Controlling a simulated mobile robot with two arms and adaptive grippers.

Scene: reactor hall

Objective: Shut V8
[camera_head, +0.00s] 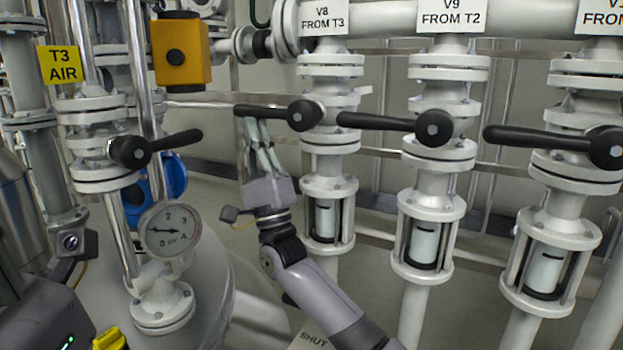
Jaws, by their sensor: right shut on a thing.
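Valve V8 is on the vertical white pipe under the sign "V8 FROM T3" (323,16). Its black lever (282,113) points left from the hub, roughly level and crosswise to the pipe. My right gripper (254,120) reaches up from below. Its fingers are shut on the lever near its free left end. My left gripper's fingers do not show in the head view.
Levers of V9 (385,122) and another valve (545,137) also point left, close by on the right. On the left are a T3 AIR valve lever (170,141), a pressure gauge (169,229) and an orange box (181,54). A "SHUT" label (314,339) shows below.

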